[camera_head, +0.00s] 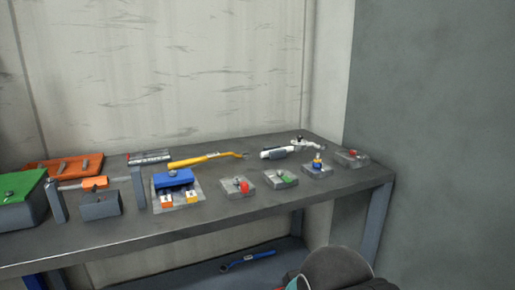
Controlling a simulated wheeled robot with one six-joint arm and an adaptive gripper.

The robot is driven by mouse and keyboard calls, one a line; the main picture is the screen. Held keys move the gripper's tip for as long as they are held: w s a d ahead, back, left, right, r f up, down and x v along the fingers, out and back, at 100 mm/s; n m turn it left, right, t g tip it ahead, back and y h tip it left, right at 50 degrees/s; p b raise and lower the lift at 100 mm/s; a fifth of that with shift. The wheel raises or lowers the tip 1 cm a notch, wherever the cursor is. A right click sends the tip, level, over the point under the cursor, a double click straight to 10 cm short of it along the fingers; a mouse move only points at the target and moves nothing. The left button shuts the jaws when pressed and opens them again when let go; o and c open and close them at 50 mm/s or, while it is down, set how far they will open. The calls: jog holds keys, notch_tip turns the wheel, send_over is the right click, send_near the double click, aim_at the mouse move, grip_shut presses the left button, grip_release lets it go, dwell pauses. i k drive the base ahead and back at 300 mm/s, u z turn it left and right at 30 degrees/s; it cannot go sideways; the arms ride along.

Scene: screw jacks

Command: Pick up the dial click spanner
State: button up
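Several long hand tools could be the dial click spanner, and I cannot tell which one is. A yellow spanner-like tool (205,159) lies on the workbench top towards the back, its dark head pointing right. A white and grey tool (290,149) lies to its right near the back edge, its head at the right end. A blue spanner-like tool (247,260) lies on the lower shelf. My gripper's fingers do not show. A dark rounded part at the bottom right looks like part of my arm.
The grey workbench (120,236) has a lower shelf (205,271). A green-topped box (20,186) and blue block (174,178) stand left. A grey wall is right.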

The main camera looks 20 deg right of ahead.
aim_at(295, 146)
jog(key=z, duration=3.15)
jog(key=k, duration=1.25)
jog(key=u, duration=1.9)
